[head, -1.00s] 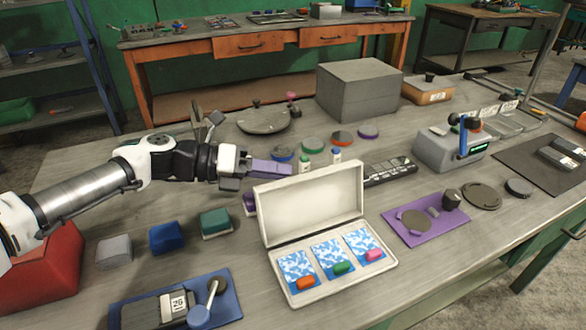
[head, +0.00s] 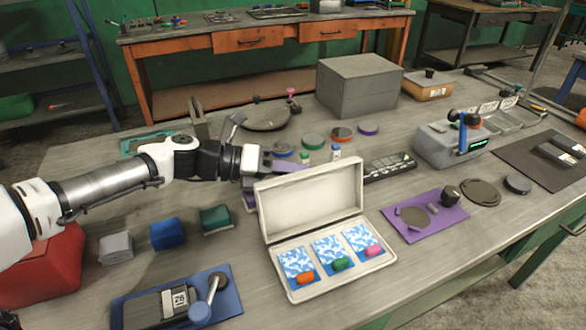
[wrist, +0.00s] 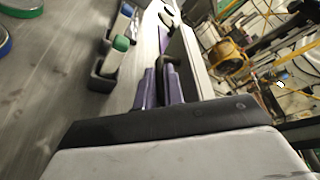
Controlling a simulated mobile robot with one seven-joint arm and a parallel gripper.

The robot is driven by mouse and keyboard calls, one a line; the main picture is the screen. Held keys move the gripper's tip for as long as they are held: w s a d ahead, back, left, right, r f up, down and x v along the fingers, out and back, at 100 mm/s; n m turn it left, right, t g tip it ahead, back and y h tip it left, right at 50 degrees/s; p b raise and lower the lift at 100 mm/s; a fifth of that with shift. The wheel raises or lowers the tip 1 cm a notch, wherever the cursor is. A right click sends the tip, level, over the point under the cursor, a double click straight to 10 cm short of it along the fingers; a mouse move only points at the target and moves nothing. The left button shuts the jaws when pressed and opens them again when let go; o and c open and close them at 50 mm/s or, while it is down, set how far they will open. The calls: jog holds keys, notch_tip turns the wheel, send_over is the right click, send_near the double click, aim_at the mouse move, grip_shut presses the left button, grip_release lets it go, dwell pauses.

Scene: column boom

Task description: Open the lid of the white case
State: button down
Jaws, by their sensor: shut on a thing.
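The white case (head: 330,277) lies on the workbench with its lid (head: 312,203) standing up, about upright. Inside are three blue-and-white patterned cards with an orange, a green and a pink piece. My gripper (head: 291,167) is behind the lid near its top edge, its purple fingers partly hidden by it. In the wrist view my gripper (wrist: 160,85) has its fingers close together, right beside the pale lid (wrist: 191,58). It is shut on the lid, though the contact itself is not clear.
Small bottles (head: 336,152) and coloured discs (head: 341,134) stand behind the lid. A dark keypad-like tray (head: 388,168) is to its right, a purple mat (head: 425,213) farther right. Green (head: 215,218) and blue (head: 167,233) blocks are left of the case. A grey box (head: 358,88) stands behind.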

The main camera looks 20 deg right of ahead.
aim_at(302, 171)
jog(key=shift+s, duration=0.1)
jog(key=b, duration=0.1)
jog(key=s+r+m+t+b, duration=0.1)
jog(key=s+m+b, duration=0.1)
jog(key=shift+s+r+b, duration=0.2)
jog(key=shift+s+b, duration=0.05)
jog(key=shift+b, duration=0.1)
jog(key=shift+s+r+m+t+y+b, duration=0.3)
jog(key=shift+s+r+m+t+b, duration=0.15)
jog(key=shift+r+m, duration=0.1)
jog(key=c, duration=1.5)
grip_release()
jog(key=b+v, duration=0.1)
jog(key=v, duration=1.2)
jog(key=shift+a, duration=0.35)
jog(key=shift+w+r, duration=0.1)
